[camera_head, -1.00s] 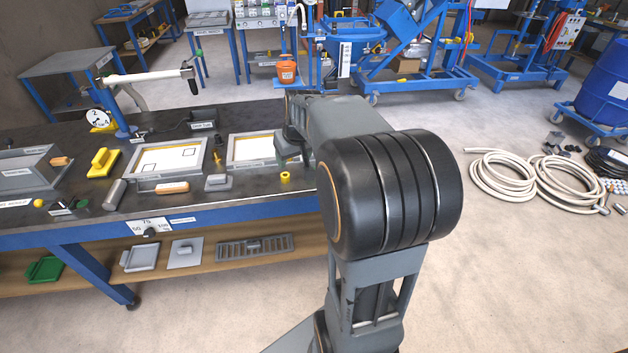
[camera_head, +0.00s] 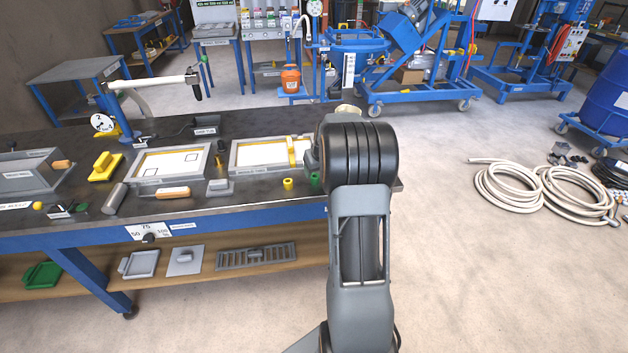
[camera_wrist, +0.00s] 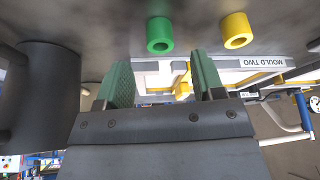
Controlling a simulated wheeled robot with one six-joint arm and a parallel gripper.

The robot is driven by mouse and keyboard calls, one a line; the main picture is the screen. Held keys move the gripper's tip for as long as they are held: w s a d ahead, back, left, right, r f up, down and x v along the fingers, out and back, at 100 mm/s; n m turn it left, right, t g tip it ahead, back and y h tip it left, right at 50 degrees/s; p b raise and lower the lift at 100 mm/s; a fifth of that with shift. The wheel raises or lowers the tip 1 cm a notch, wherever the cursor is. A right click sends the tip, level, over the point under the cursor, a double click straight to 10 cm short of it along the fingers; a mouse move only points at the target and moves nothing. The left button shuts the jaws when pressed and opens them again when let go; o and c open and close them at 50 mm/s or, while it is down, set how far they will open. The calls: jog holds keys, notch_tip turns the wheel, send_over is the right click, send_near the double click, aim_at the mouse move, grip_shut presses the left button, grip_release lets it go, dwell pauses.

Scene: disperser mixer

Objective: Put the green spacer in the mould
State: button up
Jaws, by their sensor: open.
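The green spacer (camera_head: 315,179), a short ring, stands on the bench right of a yellow spacer (camera_head: 288,183), in front of the right-hand mould (camera_head: 236,160). In the wrist view the green spacer (camera_wrist: 160,35) shows beyond my open gripper (camera_wrist: 162,72), roughly in line with the gap between its green-padded fingers. It is apart from them, and nothing is held. The yellow spacer (camera_wrist: 237,31) is to its right. The right-hand mould, labelled MOULD TWO in the wrist view (camera_wrist: 240,63), has a yellow bar (camera_head: 292,152) across its right part. My arm hides its right end and my gripper in the head view.
A second mould (camera_head: 150,180) lies to the left. A grey block (camera_head: 220,187) and a wood-handled tool (camera_head: 173,192) sit near the front edge. A dark cylinder (camera_wrist: 45,95) stands close at the left in the wrist view.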

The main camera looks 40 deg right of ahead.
aim_at(315, 177)
jog(key=shift+x, duration=2.6)
jog(key=shift+c, duration=0.2)
jog(key=shift+s, duration=0.1)
jog(key=c, duration=1)
jog(key=shift+r, duration=0.1)
